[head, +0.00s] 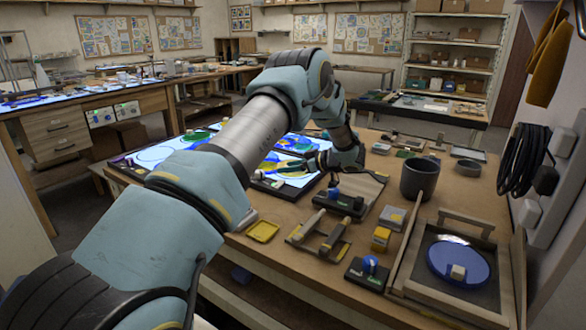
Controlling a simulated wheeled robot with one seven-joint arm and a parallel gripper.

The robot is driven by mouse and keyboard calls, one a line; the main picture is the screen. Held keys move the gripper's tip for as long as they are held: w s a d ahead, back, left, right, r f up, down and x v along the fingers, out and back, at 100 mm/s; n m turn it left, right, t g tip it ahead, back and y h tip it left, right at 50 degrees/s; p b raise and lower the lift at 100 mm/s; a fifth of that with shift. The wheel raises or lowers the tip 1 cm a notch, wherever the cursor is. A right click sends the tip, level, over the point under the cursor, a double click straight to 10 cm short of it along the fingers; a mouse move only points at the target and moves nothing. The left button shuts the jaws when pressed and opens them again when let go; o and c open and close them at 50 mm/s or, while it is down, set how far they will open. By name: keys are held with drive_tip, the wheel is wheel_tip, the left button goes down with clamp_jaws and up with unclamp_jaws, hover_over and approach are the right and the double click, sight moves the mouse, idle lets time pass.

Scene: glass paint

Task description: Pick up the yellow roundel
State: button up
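My arm reaches from the lower left across the workbench, and its wrist bends down over the lit glass panel (190,166). My gripper (314,163) is small and dark, low over the right part of the panel. I cannot tell whether its fingers are open or shut, or whether anything is between them. Small yellow patches (268,164) show among blue and green glass pieces on the panel, just left of the gripper. I cannot tell which of them is the yellow roundel. My forearm hides the middle of the panel.
A yellow tray (262,231), a wooden rack (318,236), a yellow box (381,239) and a dark stand with a blue knob (369,268) sit along the front. A grey cup (421,178) and a framed tray with a blue disc (459,262) stand at right.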

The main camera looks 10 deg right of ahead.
clamp_jaws()
drive_tip(key=shift+r, duration=0.15)
idle(0.4)
